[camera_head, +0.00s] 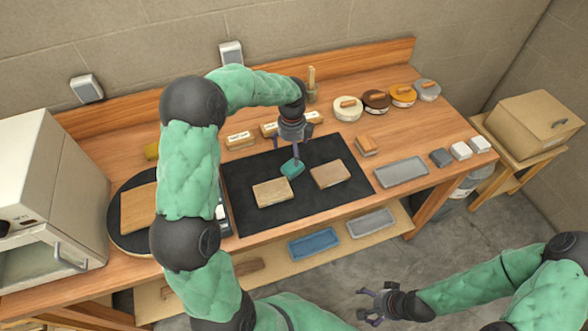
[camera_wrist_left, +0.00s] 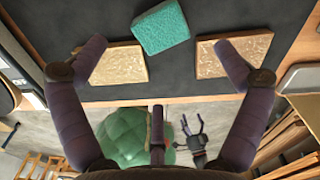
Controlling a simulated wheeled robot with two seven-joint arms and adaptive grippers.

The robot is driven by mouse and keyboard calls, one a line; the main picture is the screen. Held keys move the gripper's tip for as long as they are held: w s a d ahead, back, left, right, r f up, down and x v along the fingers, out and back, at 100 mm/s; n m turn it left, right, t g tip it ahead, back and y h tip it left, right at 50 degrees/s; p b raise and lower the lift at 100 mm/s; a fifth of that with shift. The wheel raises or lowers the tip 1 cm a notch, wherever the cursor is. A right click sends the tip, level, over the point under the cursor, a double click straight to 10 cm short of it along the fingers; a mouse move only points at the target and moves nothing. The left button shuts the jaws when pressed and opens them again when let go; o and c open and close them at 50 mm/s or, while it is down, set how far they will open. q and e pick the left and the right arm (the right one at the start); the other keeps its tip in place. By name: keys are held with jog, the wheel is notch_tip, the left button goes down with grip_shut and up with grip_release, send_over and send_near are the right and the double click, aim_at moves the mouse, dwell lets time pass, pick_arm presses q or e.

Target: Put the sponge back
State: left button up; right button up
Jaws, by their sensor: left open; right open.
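The teal sponge (camera_head: 292,169) lies on the black mat (camera_head: 245,214), between two light brown slabs. My left gripper (camera_head: 294,155) is just above it, pointing down, with its fingers apart. In the left wrist view the sponge (camera_wrist_left: 161,27) sits beyond the open fingertips (camera_wrist_left: 160,46) and is not between the pads. Whether a fingertip touches it I cannot tell. My right gripper (camera_head: 372,303) is open and empty, low in front of the bench.
The slabs (camera_head: 272,192) (camera_head: 330,174) flank the sponge. A grey tray (camera_head: 401,172) and a wood-backed block (camera_head: 366,145) are to the right. Several lidded jars (camera_head: 376,101) stand at the back. A round dark plate with a board (camera_head: 137,211) is left.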

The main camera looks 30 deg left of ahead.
aim_at(293, 166)
pick_arm(q)
notch_tip(293, 166, down, 10)
jog(key=shift+w+b, duration=0.1)
jog(key=shift+b, duration=0.6)
jog(key=shift+c, duration=0.3)
jog(key=c, duration=1.1)
